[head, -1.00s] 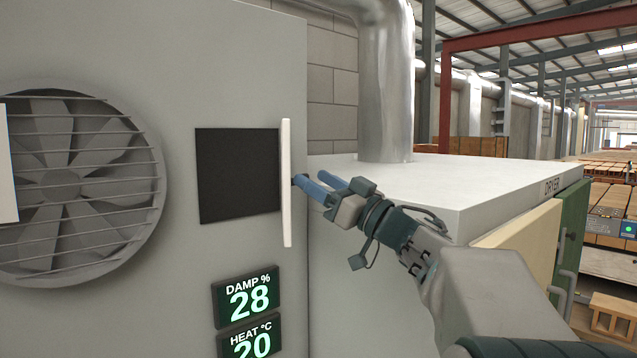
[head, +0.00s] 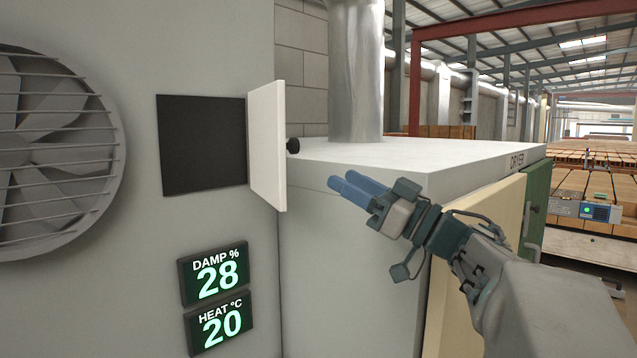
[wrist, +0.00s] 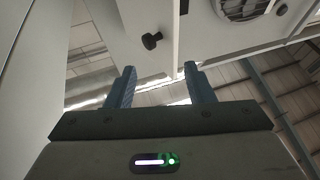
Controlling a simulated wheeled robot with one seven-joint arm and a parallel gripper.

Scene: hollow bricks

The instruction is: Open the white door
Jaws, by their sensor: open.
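The white door (head: 267,146) is a small panel hinged at the right edge of a dark square opening (head: 202,144) in the grey wall. It stands swung out, well away from the opening. A black knob (head: 293,146) sticks out from its right-hand face; the knob also shows in the wrist view (wrist: 152,41). My gripper (head: 345,187) is to the right of and below the knob, apart from it, with blue fingers open and empty. In the wrist view my gripper's two fingers (wrist: 160,85) are spread, with the knob beyond them.
A round caged fan (head: 50,150) is left of the opening. Damp and heat displays (head: 217,298) sit below it. A white-topped dryer (head: 430,153) with a metal duct (head: 355,70) stands right of the wall. Free air lies between the door and my gripper.

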